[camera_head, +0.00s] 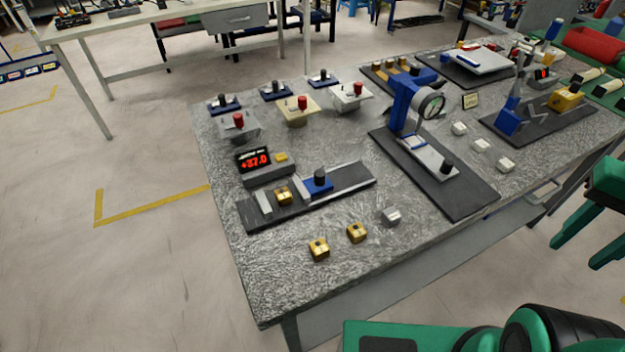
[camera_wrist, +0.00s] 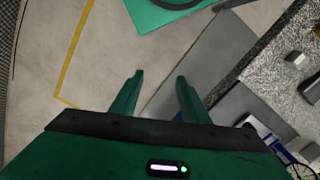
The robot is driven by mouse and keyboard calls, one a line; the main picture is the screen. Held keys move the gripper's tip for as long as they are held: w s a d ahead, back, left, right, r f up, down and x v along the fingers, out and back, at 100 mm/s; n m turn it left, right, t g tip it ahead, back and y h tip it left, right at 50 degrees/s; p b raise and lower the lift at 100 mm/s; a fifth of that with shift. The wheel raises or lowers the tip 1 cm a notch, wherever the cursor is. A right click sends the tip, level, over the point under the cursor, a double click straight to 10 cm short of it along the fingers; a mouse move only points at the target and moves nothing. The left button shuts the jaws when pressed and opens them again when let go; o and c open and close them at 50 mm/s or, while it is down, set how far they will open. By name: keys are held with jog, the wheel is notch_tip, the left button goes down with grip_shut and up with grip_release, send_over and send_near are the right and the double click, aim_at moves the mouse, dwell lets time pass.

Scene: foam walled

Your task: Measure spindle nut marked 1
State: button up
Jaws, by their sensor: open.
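Two brass nut-like blocks stand near the front edge of the grey speckled table (camera_head: 225,215): a left one (camera_head: 319,249) and a right one (camera_head: 357,232). A third brass block (camera_head: 283,196) sits in the slide gauge (camera_head: 350,178), between a pale jaw and a blue slide with a black knob. No number on the blocks is legible. A display (camera_head: 254,161) behind the gauge reads about +37.0 in red. My gripper (camera_head: 574,254) is at the right, off the table's edge and far from the blocks. In the wrist view my gripper (camera_wrist: 159,78) is open and empty, above the floor.
A grey nut-like block (camera_head: 391,216) stands right of the brass ones. A blue dial-gauge stand (camera_head: 402,105) rises mid-table. Several small light blocks (camera_head: 480,145) and other gauges stand farther right. Knobbed fixtures (camera_head: 299,111) line the back left. The table's front left corner is clear.

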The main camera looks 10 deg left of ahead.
jog(key=shift+c, duration=0.5)
jog(key=w+a+r+n, duration=0.3)
jog(key=w+a, duration=0.1)
jog(key=w, duration=0.3)
notch_tip(320, 180, up, 4)
jog(key=n, duration=1.3)
send_over(319, 171)
notch_tip(319, 171, down, 10)
jog(key=shift+f, duration=0.25)
jog(key=shift+c, duration=0.5)
jog(key=c, duration=0.8)
